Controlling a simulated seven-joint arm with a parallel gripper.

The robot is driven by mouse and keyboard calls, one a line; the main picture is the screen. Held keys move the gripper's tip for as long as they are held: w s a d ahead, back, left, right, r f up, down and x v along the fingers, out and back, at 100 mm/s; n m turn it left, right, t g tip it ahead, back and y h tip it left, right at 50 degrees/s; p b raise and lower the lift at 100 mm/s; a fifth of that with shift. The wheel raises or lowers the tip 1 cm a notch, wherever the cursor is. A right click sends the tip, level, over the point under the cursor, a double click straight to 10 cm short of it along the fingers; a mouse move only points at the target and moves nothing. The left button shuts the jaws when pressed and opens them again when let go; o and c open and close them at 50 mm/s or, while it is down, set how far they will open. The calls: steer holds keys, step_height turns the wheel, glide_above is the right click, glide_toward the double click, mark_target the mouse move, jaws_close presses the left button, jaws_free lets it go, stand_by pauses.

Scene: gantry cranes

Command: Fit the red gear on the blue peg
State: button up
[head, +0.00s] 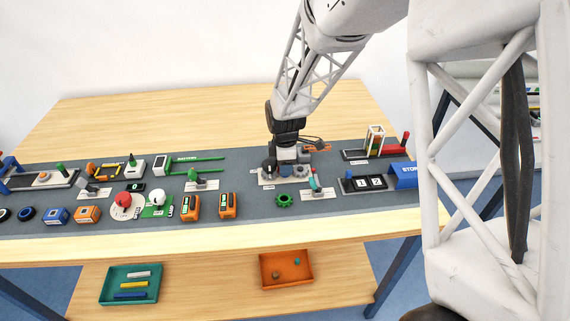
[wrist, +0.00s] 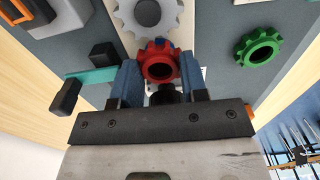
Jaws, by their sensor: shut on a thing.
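The red gear (wrist: 160,68) is between the two blue fingers of my gripper (wrist: 163,80) in the wrist view. My gripper is shut on it, and its dark centre hole faces the camera. A small blue bit (wrist: 159,42) shows at the gear's far edge; it may be the blue peg, but I cannot tell whether the gear is around it. A grey gear (wrist: 150,14) lies just beyond. In the head view my gripper (head: 287,163) is low over the pale gear board (head: 268,183), and the red gear cannot be made out there.
A green gear (head: 284,199) lies loose on the grey mat in front of the board; it also shows in the wrist view (wrist: 258,47). A small plate with a teal lever (head: 315,184) stands close on the right. Orange boxes (head: 228,205) stand to the left.

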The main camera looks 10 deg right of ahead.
steer(key=shift+f, duration=0.55)
stand_by(0.7)
steer(key=o, duration=1)
steer(key=shift+c, duration=0.2)
steer(key=shift+r, duration=0.15)
steer(key=shift+r, duration=3.35)
